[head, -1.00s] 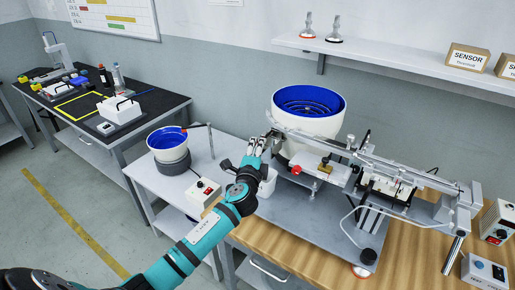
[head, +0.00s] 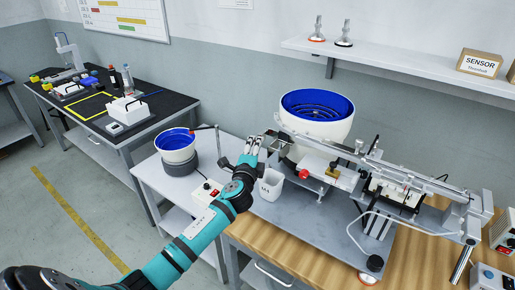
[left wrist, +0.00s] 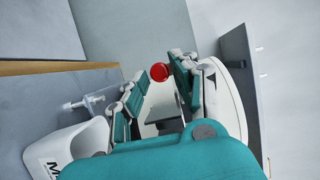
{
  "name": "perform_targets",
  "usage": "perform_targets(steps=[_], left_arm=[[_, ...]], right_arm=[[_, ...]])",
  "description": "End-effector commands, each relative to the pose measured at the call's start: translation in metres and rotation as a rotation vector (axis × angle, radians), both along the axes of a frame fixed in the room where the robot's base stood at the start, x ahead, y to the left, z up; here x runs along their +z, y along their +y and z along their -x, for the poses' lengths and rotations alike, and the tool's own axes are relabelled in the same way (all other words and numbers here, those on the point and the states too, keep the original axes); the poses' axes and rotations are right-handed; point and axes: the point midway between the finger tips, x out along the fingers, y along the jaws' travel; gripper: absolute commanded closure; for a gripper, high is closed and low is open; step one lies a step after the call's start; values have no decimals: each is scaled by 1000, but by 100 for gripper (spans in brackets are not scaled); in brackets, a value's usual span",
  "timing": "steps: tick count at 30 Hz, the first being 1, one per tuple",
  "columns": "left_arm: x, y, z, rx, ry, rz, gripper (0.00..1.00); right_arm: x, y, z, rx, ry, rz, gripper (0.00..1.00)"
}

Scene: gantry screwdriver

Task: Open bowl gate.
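The large white bowl feeder (head: 316,128) with a blue inside stands on the grey machine plate. A red knob (head: 303,174) sits low at its front; a red round knob (left wrist: 160,72) also shows in the left wrist view. A small grey metal piece (head: 279,143) is at the bowl's left side; I cannot tell whether it is the gate. My left gripper (head: 256,146) is left of the bowl, beside a white cup (head: 271,186). In the left wrist view its fingers (left wrist: 156,92) are apart, with nothing held between them. My right gripper is out of view.
A smaller blue-lined bowl (head: 175,146) and a red-buttoned control box (head: 206,194) stand on the left table. The linear rail (head: 410,172) runs right from the large bowl. A shelf (head: 400,62) hangs above.

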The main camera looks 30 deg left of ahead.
Motion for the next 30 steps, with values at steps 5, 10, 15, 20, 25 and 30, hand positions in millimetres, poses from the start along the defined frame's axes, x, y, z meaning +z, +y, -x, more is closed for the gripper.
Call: perform_targets(steps=[5, 10, 15, 20, 25, 30], left_arm=[[0, -1, 0, -2, 0, 1, 57], [0, -2, 0, -3, 0, 1, 57], [-1, -6, 13, -4, 1, 1, 57], [-2, -16, 43, -5, 2, 2, 57], [-2, -26, 78, -3, 2, 4, 57], [-1, -34, 103, -2, 1, 3, 57]], right_arm=[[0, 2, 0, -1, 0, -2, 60], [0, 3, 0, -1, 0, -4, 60], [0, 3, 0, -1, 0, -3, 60], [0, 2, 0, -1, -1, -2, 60], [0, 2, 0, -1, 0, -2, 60], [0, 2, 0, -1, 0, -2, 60]])
